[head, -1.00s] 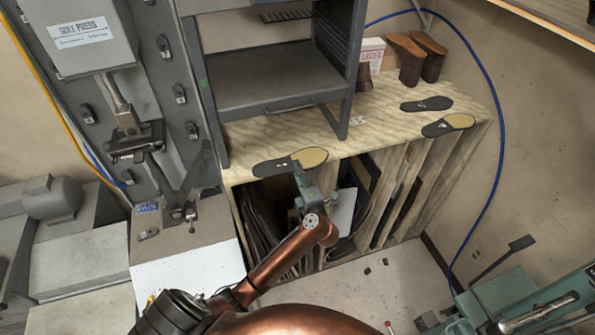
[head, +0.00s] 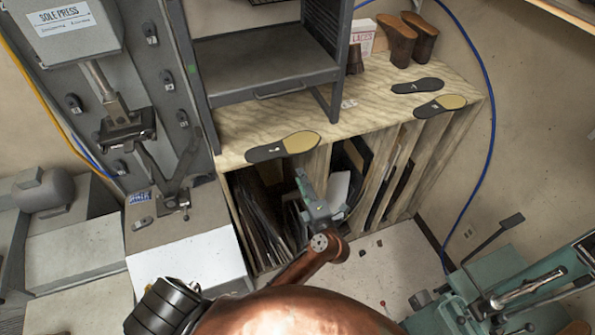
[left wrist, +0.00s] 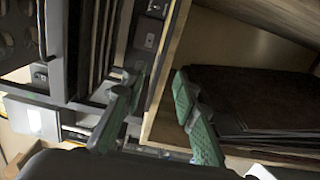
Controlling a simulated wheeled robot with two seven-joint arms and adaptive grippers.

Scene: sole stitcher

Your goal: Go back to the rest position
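My left gripper (head: 308,190) is below the front edge of the wooden bench, in front of the open slots, and apart from the sole above it. In the left wrist view its two green fingers (left wrist: 157,104) stand apart with nothing between them. A black and tan sole (head: 283,147) lies flat at the front edge of the bench top (head: 380,108). My right gripper is not seen in either view.
Two more soles, one dark (head: 418,86) and one black and tan (head: 440,106), lie further right on the bench. A grey metal rack (head: 265,75) stands on it. Dark sheets (left wrist: 250,95) fill a slot near my gripper. A teal machine (head: 475,295) stands at lower right.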

